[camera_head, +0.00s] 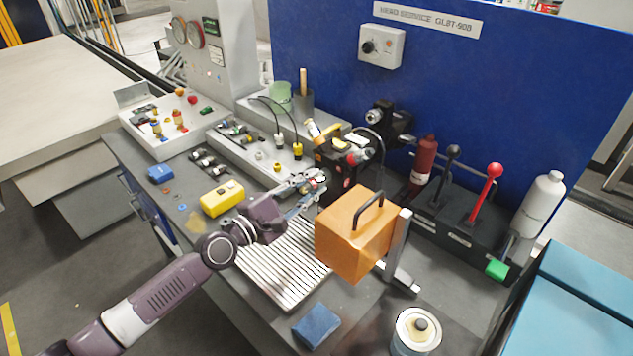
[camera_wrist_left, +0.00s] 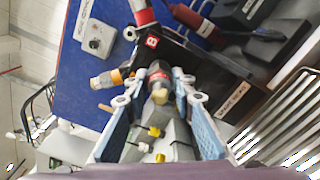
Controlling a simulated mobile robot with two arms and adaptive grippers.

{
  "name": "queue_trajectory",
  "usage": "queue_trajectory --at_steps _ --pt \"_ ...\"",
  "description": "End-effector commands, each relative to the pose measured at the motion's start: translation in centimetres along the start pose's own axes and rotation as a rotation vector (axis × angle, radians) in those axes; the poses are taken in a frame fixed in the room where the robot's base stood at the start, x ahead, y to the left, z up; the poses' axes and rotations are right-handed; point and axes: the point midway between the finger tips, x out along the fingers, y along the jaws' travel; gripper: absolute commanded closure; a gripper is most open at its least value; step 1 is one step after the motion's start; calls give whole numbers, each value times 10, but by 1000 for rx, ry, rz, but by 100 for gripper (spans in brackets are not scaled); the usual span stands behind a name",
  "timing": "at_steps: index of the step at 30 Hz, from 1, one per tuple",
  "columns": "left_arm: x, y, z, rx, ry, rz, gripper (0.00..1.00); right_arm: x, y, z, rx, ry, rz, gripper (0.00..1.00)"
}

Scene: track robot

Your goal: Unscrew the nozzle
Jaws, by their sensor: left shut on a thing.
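The nozzle (camera_wrist_left: 160,82), brass-coloured with a red band behind it, sticks out of a black valve block (camera_wrist_left: 165,50). In the head view, the black block (camera_head: 338,160) stands at the back middle of the bench. My left gripper (camera_head: 316,181) reaches in from the left at the block's front side. In the left wrist view, its blue-padded fingers (camera_wrist_left: 158,98) are on either side of the nozzle and shut on it. The nozzle is mostly hidden by the fingertips in the head view. My right gripper is in neither view.
An orange box (camera_head: 350,240) with a black handle stands close right of the gripper. A slatted tray (camera_head: 280,270) lies below the arm, with a yellow case (camera_head: 222,198) to the left. A second brass fitting (camera_wrist_left: 105,79) angles off the block. A red lever (camera_head: 487,185) stands at right.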

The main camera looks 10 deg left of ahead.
Motion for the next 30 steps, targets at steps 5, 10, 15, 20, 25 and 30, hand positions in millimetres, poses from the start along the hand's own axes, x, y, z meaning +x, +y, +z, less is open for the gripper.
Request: queue_trajectory --at_steps 5,10,15,20,25,30 --pt "0 2 1 -126 0 3 100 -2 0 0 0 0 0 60" --pt "0 4 1 -465 1 3 100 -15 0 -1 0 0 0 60" --pt "0 1 0 -511 0 2 64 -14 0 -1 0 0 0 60" --pt "0 1 0 -509 1 1 56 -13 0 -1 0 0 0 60" --pt "-1 0 -1 -507 1 0 56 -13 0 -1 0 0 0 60" --pt "-11 -1 -2 -508 4 -1 56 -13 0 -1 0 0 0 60"
